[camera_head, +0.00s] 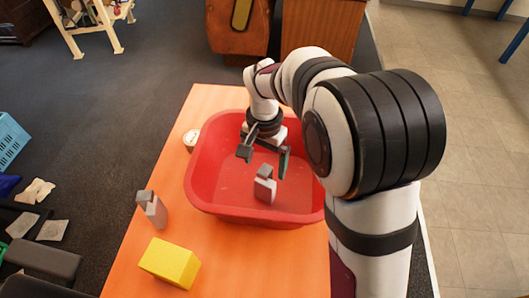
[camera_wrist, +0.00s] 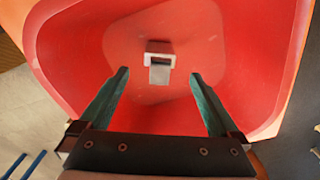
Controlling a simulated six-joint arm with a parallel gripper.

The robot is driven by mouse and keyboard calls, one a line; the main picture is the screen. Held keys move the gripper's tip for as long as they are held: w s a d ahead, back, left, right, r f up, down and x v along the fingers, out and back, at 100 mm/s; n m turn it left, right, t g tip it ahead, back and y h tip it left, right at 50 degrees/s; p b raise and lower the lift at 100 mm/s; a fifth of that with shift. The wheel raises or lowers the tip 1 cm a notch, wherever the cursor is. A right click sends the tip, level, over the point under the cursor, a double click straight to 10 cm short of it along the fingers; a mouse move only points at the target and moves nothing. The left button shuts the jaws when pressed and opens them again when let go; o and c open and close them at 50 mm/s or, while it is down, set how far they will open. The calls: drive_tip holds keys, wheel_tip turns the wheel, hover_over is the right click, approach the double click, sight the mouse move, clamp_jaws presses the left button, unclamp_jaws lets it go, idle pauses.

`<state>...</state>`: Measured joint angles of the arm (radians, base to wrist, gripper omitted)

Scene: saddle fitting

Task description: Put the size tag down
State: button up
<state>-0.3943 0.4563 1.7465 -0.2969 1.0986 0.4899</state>
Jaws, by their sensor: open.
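A small grey and white piece, which looks like the size tag (camera_head: 265,186), stands on the floor of the red tub (camera_head: 222,196). In the wrist view the piece (camera_wrist: 160,73) shows between and just beyond my fingertips, apart from both. My gripper (camera_head: 264,158) is open and empty, inside the tub's opening and above the piece. A similar grey and white piece (camera_head: 151,209) stands on the orange table left of the tub. I cannot tell from its look alone which one is the size tag.
A yellow block (camera_head: 170,263) lies at the front of the orange table (camera_head: 232,265). A small round tin (camera_head: 191,139) sits beside the tub's left wall. The tub's raised walls surround my gripper. The table is bare between the yellow block and the tub.

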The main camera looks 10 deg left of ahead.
wheel_tip(320, 180, up, 6)
drive_tip(key=shift+f, duration=0.15)
drive_tip(key=s+d+y, duration=0.1)
drive_tip(key=s+d, duration=0.5)
drive_tip(key=s, duration=0.6)
drive_tip(key=s+d+r+m, duration=0.1)
drive_tip(key=s+d, duration=0.5)
drive_tip(key=s, duration=0.6)
drive_tip(key=shift+s+y, duration=0.2)
drive_tip(key=shift+y, duration=0.2)
drive_tip(key=shift+o, duration=0.2)
drive_tip(key=shift+r, duration=0.1)
